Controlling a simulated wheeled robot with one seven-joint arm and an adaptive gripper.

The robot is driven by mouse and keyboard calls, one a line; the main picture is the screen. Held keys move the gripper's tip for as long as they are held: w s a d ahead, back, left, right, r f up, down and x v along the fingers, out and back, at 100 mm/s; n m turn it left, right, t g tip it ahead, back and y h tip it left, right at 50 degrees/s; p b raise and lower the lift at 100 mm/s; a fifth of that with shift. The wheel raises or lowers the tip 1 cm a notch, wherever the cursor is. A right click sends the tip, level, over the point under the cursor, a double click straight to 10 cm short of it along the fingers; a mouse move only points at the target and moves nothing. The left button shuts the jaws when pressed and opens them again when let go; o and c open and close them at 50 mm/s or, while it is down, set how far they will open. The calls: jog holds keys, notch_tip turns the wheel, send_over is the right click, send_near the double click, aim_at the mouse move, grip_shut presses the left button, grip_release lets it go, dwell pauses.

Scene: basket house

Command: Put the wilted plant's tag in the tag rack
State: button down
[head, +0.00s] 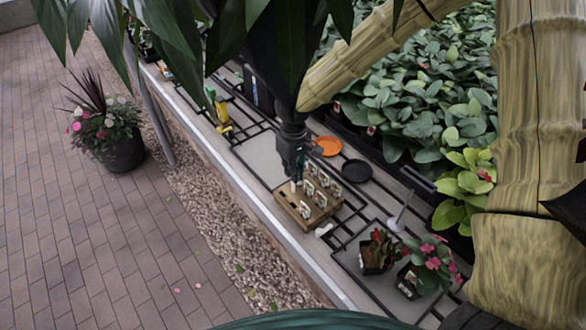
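My gripper (294,176) points down over the left rear part of a wooden tag rack (290,214). Its fingers appear shut on a white plant tag (293,186), whose lower part shows below the fingertips at the rack. I cannot tell whether the tag sits in a slot. Several other tags (309,189) stand upright in the rack. A potted plant with drooping reddish-brown leaves (380,246), which looks like the wilted one, stands to the right of the rack. No tag is clearly visible in its pot.
A pink-flowered pot (432,266) stands beside the wilted plant. An orange saucer (328,146) and a black saucer (357,171) lie behind the rack. A small white object (324,229) lies by the rack. A yellow bottle (223,115) stands farther left. Dense foliage borders the bench.

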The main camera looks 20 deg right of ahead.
aim_at(293, 187)
jog(key=shift+f+b, duration=1.7)
jog(key=shift+b, duration=1)
jog(key=shift+f+p, duration=0.55)
jog(key=shift+f, duration=1.35)
jog(key=shift+f, duration=0.1)
jog(key=shift+f+p, duration=0.6)
jog(key=shift+f, duration=1.1)
jog(key=c, duration=1.6)
grip_release()
jog(key=shift+o, duration=0.2)
